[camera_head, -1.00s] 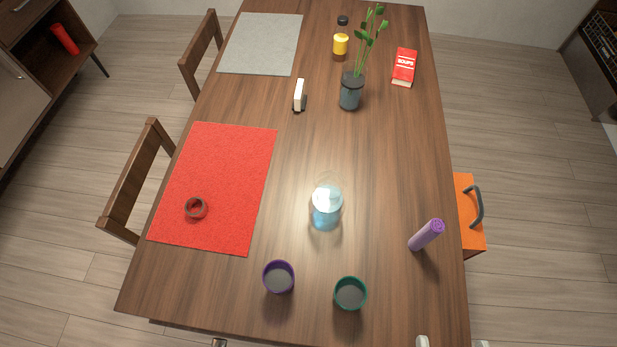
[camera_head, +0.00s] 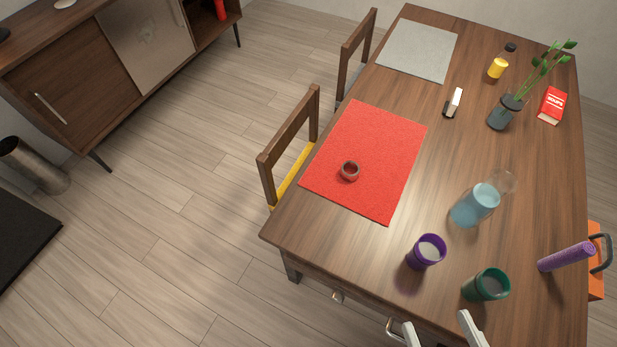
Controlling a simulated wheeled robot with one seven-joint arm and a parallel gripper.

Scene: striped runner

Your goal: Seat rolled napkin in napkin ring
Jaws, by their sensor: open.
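The rolled napkin is a purple textured roll (camera_head: 566,256) at the right edge of the table. It seems to stand on end; its slant looks like camera perspective. The napkin ring (camera_head: 349,170) is a small dark reddish-brown ring on the red placemat (camera_head: 385,195), well to the left of the roll. Nothing is inside the ring. My gripper (camera_head: 437,319) shows as two white fingertips at the bottom edge, near the table's front. It is open, with nothing between the fingers, apart from both roll and ring.
A purple cup (camera_head: 426,252), green cup (camera_head: 486,285) and blue-filled glass vessel (camera_head: 474,206) stand between ring and roll. Farther back are a plant vase (camera_head: 503,114), red box (camera_head: 552,106), yellow bottle (camera_head: 498,67) and grey placemat (camera_head: 417,50). Chairs line the left side.

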